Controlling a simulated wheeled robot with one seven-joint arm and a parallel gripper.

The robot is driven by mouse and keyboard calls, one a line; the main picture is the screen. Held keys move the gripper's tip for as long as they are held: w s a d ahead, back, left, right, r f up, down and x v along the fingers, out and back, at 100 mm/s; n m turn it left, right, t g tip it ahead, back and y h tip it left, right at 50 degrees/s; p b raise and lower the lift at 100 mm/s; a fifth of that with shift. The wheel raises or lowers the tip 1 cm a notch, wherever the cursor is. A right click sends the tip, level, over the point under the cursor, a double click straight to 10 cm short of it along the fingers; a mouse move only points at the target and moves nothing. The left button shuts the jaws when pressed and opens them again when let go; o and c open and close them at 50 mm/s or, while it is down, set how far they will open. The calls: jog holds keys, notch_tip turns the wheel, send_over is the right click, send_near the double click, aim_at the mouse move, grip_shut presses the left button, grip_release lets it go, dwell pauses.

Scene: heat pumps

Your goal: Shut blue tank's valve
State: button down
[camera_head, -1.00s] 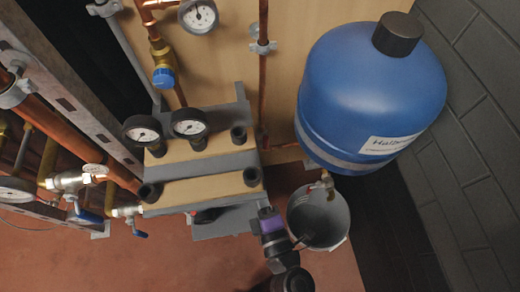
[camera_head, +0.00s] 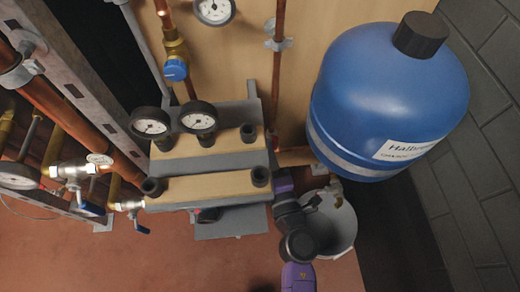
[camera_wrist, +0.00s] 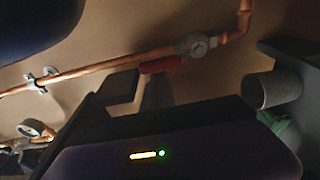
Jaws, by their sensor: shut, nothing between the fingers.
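The blue tank (camera_head: 385,95) hangs at the right in the head view, with a white label and a black cap. A small brass tap (camera_head: 336,192) sits under it, above the bucket. In the wrist view, a valve with a red lever (camera_wrist: 160,64) sits on a copper pipe; the lever lies just under the pipe, roughly along it. My gripper (camera_wrist: 140,92) is shut and empty, its fingers below the red lever; I cannot tell whether they touch it. In the head view, my gripper is left of the tap and its fingertips are hard to make out.
A grey bucket (camera_head: 335,235) stands on the floor below the tank. A wood-and-grey manifold stand (camera_head: 205,190) with gauges is close on the left. A grey block wall (camera_head: 490,150) bounds the right. In the wrist view, a grey cylindrical fitting (camera_wrist: 270,90) is at the right.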

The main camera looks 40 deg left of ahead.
jog(key=shift+w+d+r+m+p, duration=0.15)
jog(key=shift+w+d+m+p, duration=0.3)
jog(key=shift+m, duration=0.25)
dwell(0.4)
jog(key=w+d+f+m+t+p, duration=0.1)
jog(key=w+d+f+m, duration=0.1)
jog(key=m, duration=0.7)
jog(key=w+d+f+m+t+p, duration=0.1)
jog(key=w+d+f+m+t, duration=0.1)
jog(key=m, duration=0.7)
jog(key=shift+w+d+f+m, duration=0.3)
jog(key=shift+w+d+f, duration=0.25)
jog(key=shift+w, duration=0.3)
jog(key=shift+a+f, duration=0.1)
jog(key=shift+f, duration=0.05)
jog(key=shift+p, duration=0.3)
